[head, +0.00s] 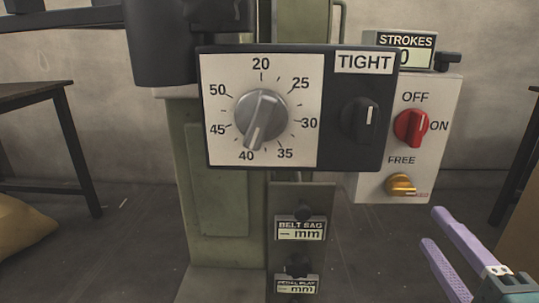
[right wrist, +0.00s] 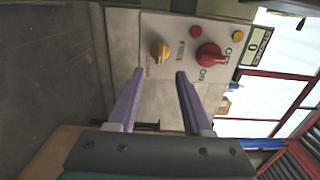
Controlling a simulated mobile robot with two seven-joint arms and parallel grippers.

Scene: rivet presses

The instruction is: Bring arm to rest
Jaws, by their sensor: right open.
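My right gripper (head: 432,228) is at the lower right of the head view, its two lilac fingers apart and empty. In the right wrist view the open fingers (right wrist: 159,73) point at the white switch box, with the yellow knob (right wrist: 160,51) roughly ahead of the gap and the red knob (right wrist: 208,55) to the right. In the head view the fingers are below the switch box (head: 448,95) and appear clear of it. My left gripper is not in view.
The green press (head: 215,200) carries a dial panel (head: 217,115), its silver knob pointing near 40. Beside it is a black knob under "TIGHT". A strokes counter (head: 405,41) tops the switch box. A dark table (head: 40,95) stands left; a sack (head: 22,228) lies on the floor.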

